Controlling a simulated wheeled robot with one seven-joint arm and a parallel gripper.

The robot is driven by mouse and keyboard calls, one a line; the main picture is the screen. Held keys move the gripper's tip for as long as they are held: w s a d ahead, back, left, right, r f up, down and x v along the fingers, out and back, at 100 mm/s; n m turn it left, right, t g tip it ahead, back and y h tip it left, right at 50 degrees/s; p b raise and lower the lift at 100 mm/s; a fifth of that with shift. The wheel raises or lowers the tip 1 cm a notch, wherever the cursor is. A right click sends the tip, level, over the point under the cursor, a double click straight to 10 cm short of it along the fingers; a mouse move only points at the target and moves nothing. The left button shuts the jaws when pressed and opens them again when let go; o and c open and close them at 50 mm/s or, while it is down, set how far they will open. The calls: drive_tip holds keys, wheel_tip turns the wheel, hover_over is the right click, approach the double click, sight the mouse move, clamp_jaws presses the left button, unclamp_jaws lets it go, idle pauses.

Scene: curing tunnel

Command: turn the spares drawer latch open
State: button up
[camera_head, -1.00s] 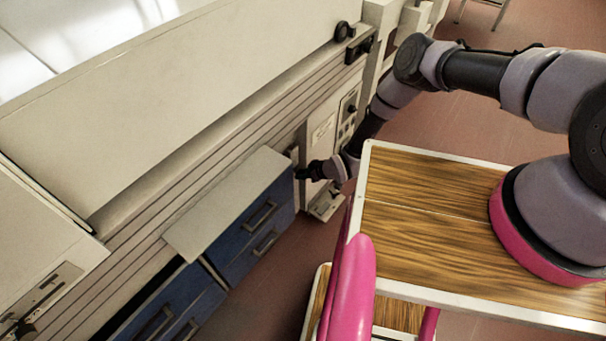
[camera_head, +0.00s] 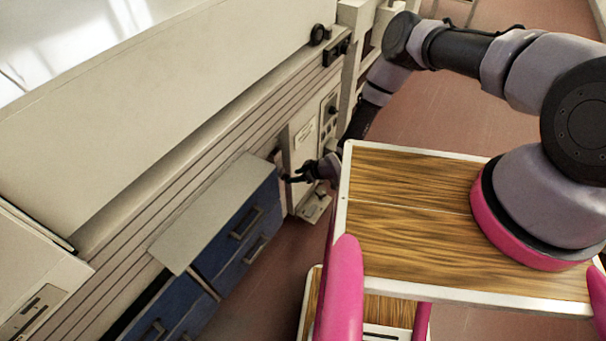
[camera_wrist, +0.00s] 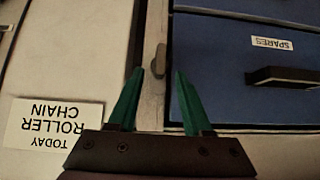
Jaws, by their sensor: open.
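The spares drawer (camera_wrist: 225,60) is a blue front in the wrist view, with an upside-down SPARES label (camera_wrist: 272,43) and a dark bar handle (camera_wrist: 285,77). The latch (camera_wrist: 158,62) is a small grey upright lever on the pale post left of the drawer. My gripper (camera_wrist: 158,75) is open, its two green fingers on either side of the latch's lower end in the picture. I cannot tell whether they touch it. In the head view my gripper (camera_head: 288,179) is beside the right end of the blue drawer unit (camera_head: 238,232); the latch is too small to make out there.
A pale panel with a ROLLER CHAIN label (camera_wrist: 52,124) is left of the latch. A control panel (camera_head: 328,118) stands behind my gripper. The drawer unit's grey top (camera_head: 215,210) juts out from the long machine. Open red floor (camera_head: 265,285) lies in front.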

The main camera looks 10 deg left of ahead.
drive_tip(key=v, duration=0.5)
drive_tip(key=shift+r, duration=0.1)
idle(0.3)
